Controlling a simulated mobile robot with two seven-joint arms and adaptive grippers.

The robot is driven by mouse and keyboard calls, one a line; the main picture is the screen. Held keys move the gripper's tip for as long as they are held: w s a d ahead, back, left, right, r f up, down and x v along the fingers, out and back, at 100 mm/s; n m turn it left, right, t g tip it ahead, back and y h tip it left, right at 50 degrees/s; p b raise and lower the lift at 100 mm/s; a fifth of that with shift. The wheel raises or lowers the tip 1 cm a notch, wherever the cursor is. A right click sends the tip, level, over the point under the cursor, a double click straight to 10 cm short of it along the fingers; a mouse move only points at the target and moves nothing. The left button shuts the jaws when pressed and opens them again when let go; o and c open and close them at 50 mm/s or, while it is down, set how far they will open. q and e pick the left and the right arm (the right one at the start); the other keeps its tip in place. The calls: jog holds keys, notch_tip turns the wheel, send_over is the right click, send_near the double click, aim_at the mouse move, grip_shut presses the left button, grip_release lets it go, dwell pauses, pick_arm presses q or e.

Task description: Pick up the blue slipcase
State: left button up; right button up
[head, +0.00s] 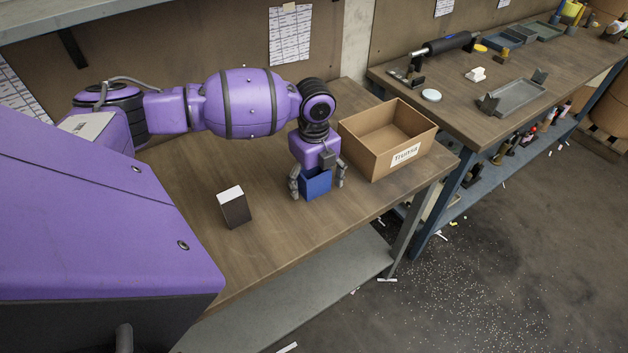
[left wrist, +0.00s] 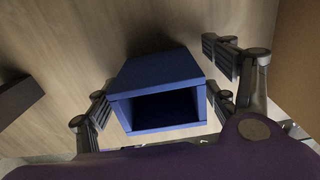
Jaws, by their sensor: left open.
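The blue slipcase (head: 316,184) stands on the wooden table, below my left gripper (head: 317,181). In the left wrist view the blue slipcase (left wrist: 163,80) shows its hollow open end toward the camera. My left gripper (left wrist: 165,100) is open, with its fingers on either side of the slipcase. A small gap shows at the right fingers; at the left finger I cannot tell whether it touches. My right gripper is not in view.
A dark box with a white top (head: 234,207) stands left of the slipcase. An open cardboard box (head: 405,157) labelled Trumna stands close on the right. A second workbench (head: 462,108) with a grey tray (head: 516,97) is beyond. The table's front is clear.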

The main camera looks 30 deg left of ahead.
pick_arm(q)
jog(key=c, duration=1.2)
jog(key=shift+c, duration=0.2)
jog(key=shift+r, duration=0.2)
